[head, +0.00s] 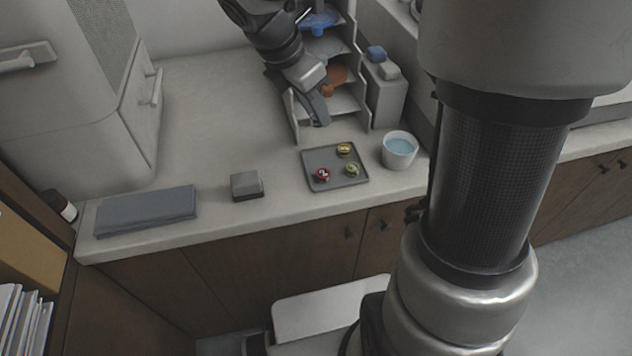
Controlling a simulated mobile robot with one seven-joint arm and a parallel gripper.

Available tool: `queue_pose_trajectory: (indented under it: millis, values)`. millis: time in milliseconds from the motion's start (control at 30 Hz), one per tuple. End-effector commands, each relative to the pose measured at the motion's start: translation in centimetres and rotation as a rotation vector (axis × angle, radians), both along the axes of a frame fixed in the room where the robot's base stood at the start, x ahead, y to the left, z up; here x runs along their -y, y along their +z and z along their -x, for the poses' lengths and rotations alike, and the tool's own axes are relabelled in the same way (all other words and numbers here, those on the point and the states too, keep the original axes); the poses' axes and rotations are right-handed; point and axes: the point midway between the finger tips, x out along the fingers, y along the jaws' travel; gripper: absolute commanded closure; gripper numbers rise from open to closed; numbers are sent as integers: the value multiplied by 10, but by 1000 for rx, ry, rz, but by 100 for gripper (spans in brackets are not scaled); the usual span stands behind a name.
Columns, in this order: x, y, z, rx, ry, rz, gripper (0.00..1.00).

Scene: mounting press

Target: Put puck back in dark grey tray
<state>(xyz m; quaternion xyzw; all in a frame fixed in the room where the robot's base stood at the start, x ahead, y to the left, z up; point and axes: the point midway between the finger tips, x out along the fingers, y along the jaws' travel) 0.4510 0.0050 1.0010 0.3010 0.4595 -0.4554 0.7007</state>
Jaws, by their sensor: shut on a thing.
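The dark grey tray (334,181) lies flat on the counter near its front edge. Three small round pucks sit on it: a red one (322,174) at front left, a green one (351,169) at right and a yellow one (344,149) at the back. My gripper (319,118) points down at the front of the shelf rack, behind and above the tray, apart from it. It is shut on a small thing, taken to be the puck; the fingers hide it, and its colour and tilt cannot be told.
A shelf rack (347,103) with blue and orange-brown items stands behind the tray. A white cup of bluish liquid (400,150) is close at the tray's right. A grey block (246,186) and a dark flat slab (146,210) lie to the left. The counter behind them is clear.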

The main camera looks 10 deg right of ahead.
Motion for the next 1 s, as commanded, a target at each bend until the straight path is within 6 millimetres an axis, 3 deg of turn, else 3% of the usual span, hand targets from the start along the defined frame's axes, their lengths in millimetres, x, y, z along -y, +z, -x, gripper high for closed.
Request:
queue_pose_trajectory:
  millis: [233, 467, 667, 833, 1000]
  values:
    - [-2, -12, 1, -4, 173, -1, 98]
    - [-2, -49, 1, -7, 177, -2, 98]
    - [-2, -68, 1, -5, 175, -3, 98]
    - [-2, -99, 1, -6, 175, -3, 98]
    - [-2, -105, 0, -4, 174, -2, 98]
